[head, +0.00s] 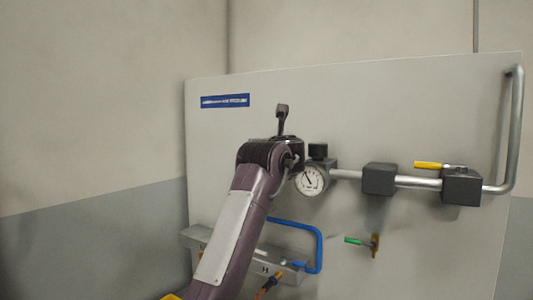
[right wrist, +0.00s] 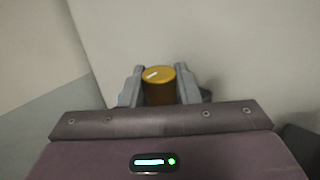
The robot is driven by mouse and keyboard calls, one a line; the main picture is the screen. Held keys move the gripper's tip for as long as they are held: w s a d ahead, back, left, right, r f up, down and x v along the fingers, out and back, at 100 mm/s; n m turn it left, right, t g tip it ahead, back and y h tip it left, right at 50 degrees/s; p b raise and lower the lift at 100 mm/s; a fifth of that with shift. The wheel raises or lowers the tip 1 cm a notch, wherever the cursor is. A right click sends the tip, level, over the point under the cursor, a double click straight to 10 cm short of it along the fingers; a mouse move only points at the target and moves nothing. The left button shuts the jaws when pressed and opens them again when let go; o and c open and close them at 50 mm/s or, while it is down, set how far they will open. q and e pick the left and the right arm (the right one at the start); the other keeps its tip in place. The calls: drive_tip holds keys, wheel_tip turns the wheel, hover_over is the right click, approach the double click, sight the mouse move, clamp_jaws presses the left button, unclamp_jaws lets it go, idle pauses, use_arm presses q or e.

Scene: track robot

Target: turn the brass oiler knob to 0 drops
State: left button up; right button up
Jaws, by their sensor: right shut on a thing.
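The brass oiler knob (right wrist: 158,78) stands between the two grey fingers of my right gripper (right wrist: 159,88) in the right wrist view. One finger is on each side of it, and the gripper is shut on it. A short white mark shows on the left part of the knob's top face. In the head view my right arm rises from the bottom middle to the panel, and its wrist hides the knob and the fingertips. Any drop scale around the knob cannot be made out. My left gripper is not in view.
A round gauge (head: 311,181) sits just right of my wrist. A pipe (head: 417,183) runs right through dark blocks to a yellow lever (head: 428,165). A green-handled valve (head: 356,241) and a blue hose (head: 318,246) are lower.

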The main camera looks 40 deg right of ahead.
drive_tip(key=shift+n+y, duration=0.3)
drive_tip(key=shift+y, duration=0.1)
drive_tip(key=o, duration=0.9)
drive_tip(key=shift+o, duration=0.2)
drive_tip(key=shift+s+a+b, duration=0.1)
drive_tip(key=shift+s+b, duration=0.15)
drive_tip(key=shift+b, duration=0.05)
drive_tip(key=b+v, duration=0.1)
drive_tip(key=v, duration=0.6)
drive_tip(key=shift+b, duration=0.35)
drive_tip(key=shift+s+f, duration=0.1)
